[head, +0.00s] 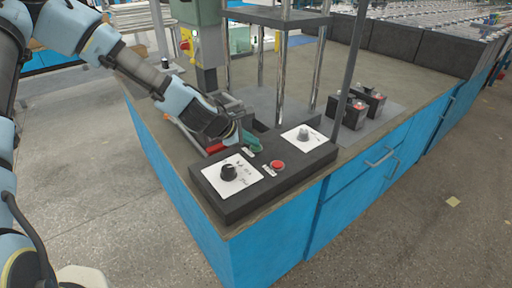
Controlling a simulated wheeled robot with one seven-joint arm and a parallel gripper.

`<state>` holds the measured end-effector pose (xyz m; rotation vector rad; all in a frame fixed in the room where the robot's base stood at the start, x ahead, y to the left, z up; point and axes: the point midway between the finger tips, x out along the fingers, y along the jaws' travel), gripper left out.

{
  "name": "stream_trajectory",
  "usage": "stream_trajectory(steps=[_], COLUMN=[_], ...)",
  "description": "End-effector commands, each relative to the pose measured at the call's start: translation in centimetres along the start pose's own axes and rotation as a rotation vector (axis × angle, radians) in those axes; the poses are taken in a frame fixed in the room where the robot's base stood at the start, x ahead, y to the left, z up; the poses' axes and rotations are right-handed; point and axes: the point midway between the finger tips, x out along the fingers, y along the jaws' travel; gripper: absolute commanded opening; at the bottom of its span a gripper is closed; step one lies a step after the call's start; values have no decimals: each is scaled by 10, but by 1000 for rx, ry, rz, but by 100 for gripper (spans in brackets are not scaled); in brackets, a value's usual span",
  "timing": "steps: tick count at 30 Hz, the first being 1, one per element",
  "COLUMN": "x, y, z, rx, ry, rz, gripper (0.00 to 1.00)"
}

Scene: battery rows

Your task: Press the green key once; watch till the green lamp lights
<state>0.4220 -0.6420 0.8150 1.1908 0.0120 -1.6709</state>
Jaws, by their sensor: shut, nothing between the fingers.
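The green key (254,144) is on the dark control box (235,207), at its back edge, partly hidden by my gripper. My gripper (237,136) is shut and empty, pointing down at the back of the box just left of the green key. I cannot tell whether it touches the key. I cannot make out a green lamp, lit or unlit, for certain.
Black (229,172) and grey (303,133) knobs stand on white plates. Chrome posts (281,75) and a dark pole (350,70) rise behind. Black batteries (353,117) stand to the right on the blue bench.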

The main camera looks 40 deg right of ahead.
Motion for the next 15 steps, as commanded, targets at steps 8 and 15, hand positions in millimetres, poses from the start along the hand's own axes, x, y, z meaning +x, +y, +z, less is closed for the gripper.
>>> stream_trajectory(steps=[8,15], x=[1,-4], y=[0,3], z=[-1,2], rx=[-1,0], ry=[0,1], rz=[0,0], gripper=[0,0])
